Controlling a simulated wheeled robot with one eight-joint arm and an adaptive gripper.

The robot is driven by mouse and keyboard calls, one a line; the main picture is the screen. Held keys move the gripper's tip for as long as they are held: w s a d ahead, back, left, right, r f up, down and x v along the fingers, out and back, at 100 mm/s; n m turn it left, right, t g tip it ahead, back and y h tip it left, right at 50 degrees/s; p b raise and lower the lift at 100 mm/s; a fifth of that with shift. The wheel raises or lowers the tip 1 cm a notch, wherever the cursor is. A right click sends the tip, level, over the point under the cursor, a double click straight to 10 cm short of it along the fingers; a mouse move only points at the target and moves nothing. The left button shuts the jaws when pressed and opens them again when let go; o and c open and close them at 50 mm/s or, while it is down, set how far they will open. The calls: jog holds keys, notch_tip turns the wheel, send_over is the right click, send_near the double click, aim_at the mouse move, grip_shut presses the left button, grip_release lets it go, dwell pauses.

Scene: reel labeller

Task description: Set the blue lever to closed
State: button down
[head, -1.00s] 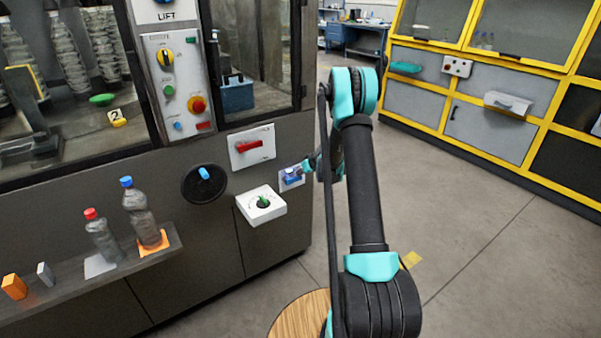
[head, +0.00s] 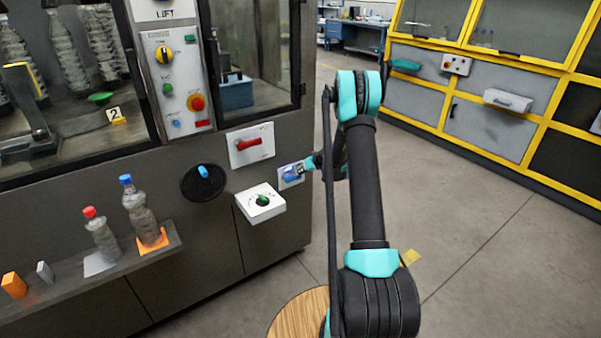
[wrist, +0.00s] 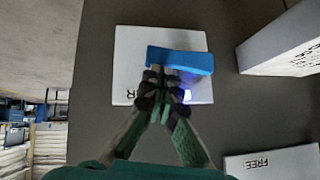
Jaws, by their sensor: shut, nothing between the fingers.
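The blue lever (head: 292,174) sits on a small white plate at the right end of the dark machine front. In the wrist view the blue lever (wrist: 180,60) is a wide bar lying across the white plate (wrist: 126,68), slightly tilted. My gripper (wrist: 165,88) is shut and empty, its fingertips right at the bar's lower edge; I cannot tell if they touch. The fingers cover part of the plate and its lettering. In the head view my gripper (head: 308,164) is small, at the lever's right side.
A red lever (head: 250,144) on a white plate is above left. A white box with a green knob (head: 262,200) juts out below left. A blue handle on a black disc (head: 203,182) is further left. Bottles stand on a shelf (head: 120,264). Open floor lies to the right.

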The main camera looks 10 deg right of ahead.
aim_at(300, 177)
jog(key=y, duration=0.1)
jog(key=f+m+y, duration=0.1)
jog(key=d+f+g, duration=0.1)
jog(key=shift+w+f+m+y, duration=0.1)
jog(key=shift+w+m+y, duration=0.15)
jog(key=shift+m+y, duration=0.15)
jog(key=shift+f+m+g+y, duration=0.3)
jog(key=shift+f+m+y, duration=0.3)
jog(key=shift+f+y, duration=0.45)
jog(key=shift+a+r, duration=0.1)
jog(key=shift+r, duration=0.35)
jog(key=shift+r, duration=0.65)
